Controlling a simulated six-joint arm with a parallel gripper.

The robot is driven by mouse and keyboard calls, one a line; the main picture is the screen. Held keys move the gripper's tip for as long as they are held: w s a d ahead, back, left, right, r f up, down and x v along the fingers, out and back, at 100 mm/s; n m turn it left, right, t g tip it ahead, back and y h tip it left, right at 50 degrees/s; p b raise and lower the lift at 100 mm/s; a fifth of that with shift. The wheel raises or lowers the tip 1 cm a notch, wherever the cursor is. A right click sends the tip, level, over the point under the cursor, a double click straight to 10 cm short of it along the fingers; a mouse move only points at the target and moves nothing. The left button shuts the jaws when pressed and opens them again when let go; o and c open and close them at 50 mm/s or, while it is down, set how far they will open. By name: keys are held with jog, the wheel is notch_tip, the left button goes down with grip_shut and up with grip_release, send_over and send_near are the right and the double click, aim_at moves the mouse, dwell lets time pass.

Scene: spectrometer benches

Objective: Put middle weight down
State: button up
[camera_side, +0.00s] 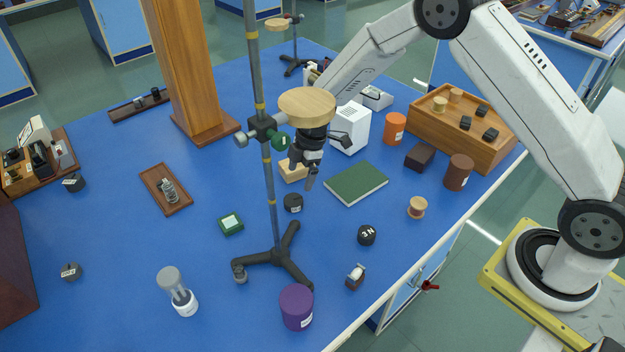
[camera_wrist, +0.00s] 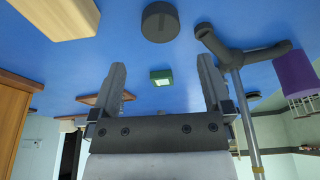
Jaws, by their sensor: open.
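My gripper (camera_side: 302,174) is open and empty, above the blue bench near the stand pole. It also shows in the wrist view (camera_wrist: 161,68), with nothing between its fingers. A dark round weight (camera_side: 293,203) rests upright on the bench just below my gripper, apart from the fingers. It also shows in the wrist view (camera_wrist: 160,22), at the top edge beyond the fingertips. Another black weight (camera_side: 366,235) with white marking stands to the right, and a small dark weight (camera_side: 70,271) stands far left. I cannot tell for sure which is the middle weight.
A stand with a black tripod foot (camera_side: 279,257) and tall pole (camera_side: 268,185) is close to my gripper. A wooden block (camera_side: 293,171), green book (camera_side: 357,184), green box (camera_side: 231,223) and purple cylinder (camera_side: 296,307) lie around.

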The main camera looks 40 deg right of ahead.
jog(key=shift+v, duration=2.15)
jog(key=shift+s, duration=0.1)
